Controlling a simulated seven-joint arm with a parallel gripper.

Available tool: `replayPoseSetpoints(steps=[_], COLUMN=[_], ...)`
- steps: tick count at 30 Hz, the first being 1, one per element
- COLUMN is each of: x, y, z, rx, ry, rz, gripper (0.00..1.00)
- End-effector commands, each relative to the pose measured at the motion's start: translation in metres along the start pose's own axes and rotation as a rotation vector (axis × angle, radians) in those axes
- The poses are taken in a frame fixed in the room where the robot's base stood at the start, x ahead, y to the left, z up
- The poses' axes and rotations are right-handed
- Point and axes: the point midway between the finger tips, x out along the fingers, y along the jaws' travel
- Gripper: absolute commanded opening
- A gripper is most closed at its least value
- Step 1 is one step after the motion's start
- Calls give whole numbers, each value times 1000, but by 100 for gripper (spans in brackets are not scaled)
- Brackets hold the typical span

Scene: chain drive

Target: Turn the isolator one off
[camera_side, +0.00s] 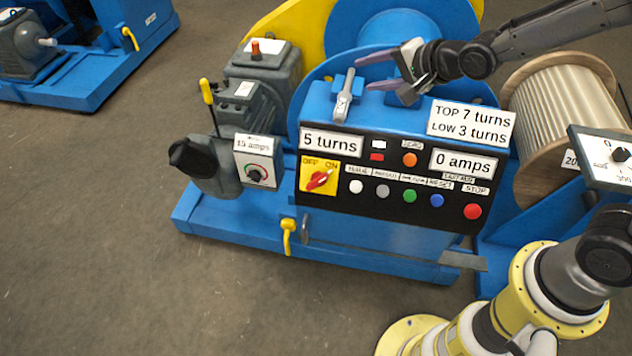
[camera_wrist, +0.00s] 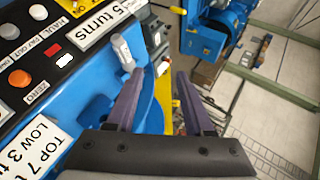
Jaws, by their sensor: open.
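The isolator is a red rotary knob (camera_side: 319,181) on a yellow plate (camera_side: 308,190) marked OFF and ON, at the left of the black control panel. Its handle slants up and to the right, toward the ON mark. I see no "one" label on it. My gripper (camera_side: 366,71) is open and empty, above and behind the panel's top edge, up and to the right of the knob and well apart from it. In the wrist view its two purple fingers (camera_wrist: 158,80) are spread with nothing held between them.
A grey lever (camera_side: 344,97) stands on the blue housing close to the fingers; it also shows in the wrist view (camera_wrist: 122,53). Push buttons (camera_side: 410,195) fill the panel. A motor (camera_side: 260,75) stands left and a wound drum (camera_side: 560,115) right.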

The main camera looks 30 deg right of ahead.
Motion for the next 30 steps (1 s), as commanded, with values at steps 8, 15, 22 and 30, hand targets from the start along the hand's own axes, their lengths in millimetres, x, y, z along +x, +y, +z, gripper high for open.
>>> replayPoseSetpoints(steps=[8, 15, 22, 30], x=[102, 111, 135, 179], y=[132, 179, 187, 198], z=[76, 97, 102, 109], rx=[66, 41, 39, 39], ry=[-128, -161, -162, -161], rz=[193, 286, 287, 285], gripper=[52, 52, 52, 52])
